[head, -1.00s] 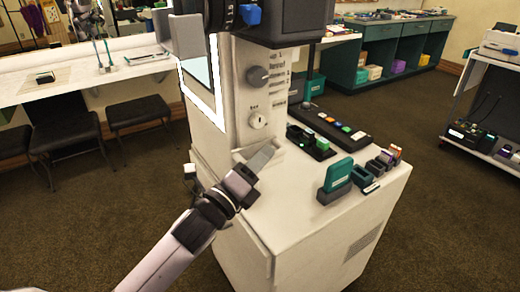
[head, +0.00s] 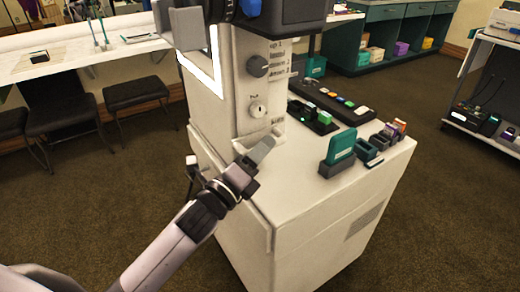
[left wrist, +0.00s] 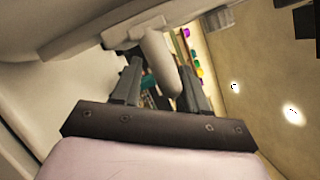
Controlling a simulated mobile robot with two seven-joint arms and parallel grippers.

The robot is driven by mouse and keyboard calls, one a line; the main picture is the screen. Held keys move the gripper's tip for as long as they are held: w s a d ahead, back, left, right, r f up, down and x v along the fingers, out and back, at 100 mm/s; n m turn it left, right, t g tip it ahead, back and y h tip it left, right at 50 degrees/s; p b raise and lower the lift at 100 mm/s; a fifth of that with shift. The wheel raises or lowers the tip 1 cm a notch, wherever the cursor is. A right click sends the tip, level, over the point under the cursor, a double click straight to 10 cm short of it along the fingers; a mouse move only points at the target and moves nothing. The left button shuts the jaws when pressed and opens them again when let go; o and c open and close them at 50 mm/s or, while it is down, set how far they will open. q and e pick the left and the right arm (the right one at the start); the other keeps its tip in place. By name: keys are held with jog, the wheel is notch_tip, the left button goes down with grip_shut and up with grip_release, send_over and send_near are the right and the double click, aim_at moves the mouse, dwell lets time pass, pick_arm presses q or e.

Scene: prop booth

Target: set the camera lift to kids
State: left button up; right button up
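The dark round knob (head: 257,66) is on the front of the pale booth column (head: 225,100), with a row of small labels at its right that I cannot read clearly. A key lock (head: 257,107) is below it. The black camera housing (head: 290,18) is at the column's top. My left gripper (head: 262,150) is low at the column's front, below the lock and apart from the knob. In the left wrist view its two fingers (left wrist: 160,88) stand apart, with a pale rounded peg (left wrist: 155,55) showing between them. I cannot tell whether they touch it. My right gripper is not in view.
The cabinet top (head: 290,165) bears a teal block in a grey holder (head: 338,158), smaller holders (head: 380,140) and a black button panel (head: 335,103). Dark stools (head: 62,118) stand at left under a white counter.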

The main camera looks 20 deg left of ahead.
pick_arm(q)
jog(key=shift+r, duration=0.1)
jog(key=v, duration=0.7)
jog(key=shift+s, duration=0.1)
dwell(0.5)
jog(key=s+a+f+n+g+y+p, duration=0.1)
jog(key=s+f+n+g+y+p, duration=0.3)
jog(key=s+f+n, duration=1.2)
jog(key=f+n+g+p, duration=0.1)
jog(key=n+g+p, duration=0.3)
jog(key=n, duration=0.5)
jog(key=shift+s+a+g+p, duration=0.3)
jog(key=shift+s+g+p, duration=0.1)
jog(key=shift+p, duration=0.25)
jog(key=shift+r, duration=0.1)
